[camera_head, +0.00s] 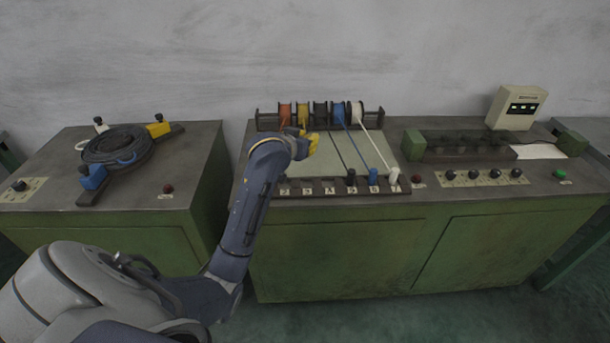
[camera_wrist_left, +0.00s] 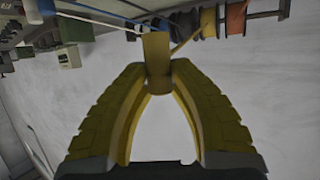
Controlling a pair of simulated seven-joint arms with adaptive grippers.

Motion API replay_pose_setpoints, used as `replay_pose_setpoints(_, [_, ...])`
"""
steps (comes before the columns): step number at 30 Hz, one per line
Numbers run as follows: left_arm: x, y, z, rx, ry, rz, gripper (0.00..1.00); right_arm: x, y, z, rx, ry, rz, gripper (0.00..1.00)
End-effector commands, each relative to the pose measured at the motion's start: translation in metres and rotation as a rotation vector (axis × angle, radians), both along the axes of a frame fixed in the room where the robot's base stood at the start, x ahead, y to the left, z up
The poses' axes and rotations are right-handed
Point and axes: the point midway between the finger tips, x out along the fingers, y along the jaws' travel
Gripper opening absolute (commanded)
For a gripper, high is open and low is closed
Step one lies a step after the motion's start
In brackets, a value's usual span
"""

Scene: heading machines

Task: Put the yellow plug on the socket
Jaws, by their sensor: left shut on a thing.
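The yellow plug (camera_wrist_left: 157,52) is held between the yellow fingertips of my left gripper (camera_wrist_left: 158,76) in the left wrist view. A thin yellowish cord runs from near the plug to the yellow spool (camera_wrist_left: 208,20). In the head view my left gripper (camera_head: 309,142) is above the back left part of the pale panel; I cannot make out the plug there apart from the fingers. The socket strip (camera_head: 326,188) lies along the panel's front edge, below and in front of the gripper. Its left sockets look empty. My right gripper is out of view.
Black (camera_head: 351,177), blue (camera_head: 374,176) and white (camera_head: 394,177) plugs stand on the strip's right part, with cords stretched back to their spools. The spool rack (camera_head: 371,122) stands behind the panel. A left bench carries a cable coil (camera_head: 117,144). Knobs (camera_head: 473,174) line the right.

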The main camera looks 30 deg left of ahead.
Motion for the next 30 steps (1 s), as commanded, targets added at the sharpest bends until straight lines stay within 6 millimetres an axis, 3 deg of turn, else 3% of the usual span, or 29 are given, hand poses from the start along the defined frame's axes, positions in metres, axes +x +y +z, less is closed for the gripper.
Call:
replay_pose_setpoints(3, [-0.001, 0.0, -0.029, -0.002, 0.005, 0.0, 0.0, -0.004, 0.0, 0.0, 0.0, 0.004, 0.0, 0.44])
replay_pose_setpoints(9, [0.0, 0.0, -0.067, -0.001, 0.003, 0.001, 0.0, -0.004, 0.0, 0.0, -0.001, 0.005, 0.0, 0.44])
replay_pose_setpoints(14, [0.0, 0.001, -0.086, 0.0, 0.002, 0.001, 0.0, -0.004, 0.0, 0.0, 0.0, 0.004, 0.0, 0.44])
replay_pose_setpoints(21, [0.0, 0.0, -0.097, 0.0, 0.0, 0.0, 0.0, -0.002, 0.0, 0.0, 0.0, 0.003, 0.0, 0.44])
replay_pose_setpoints(30, [0.0, 0.0, -0.131, 0.001, 0.001, 0.001, 0.0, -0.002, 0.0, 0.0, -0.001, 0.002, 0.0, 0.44])
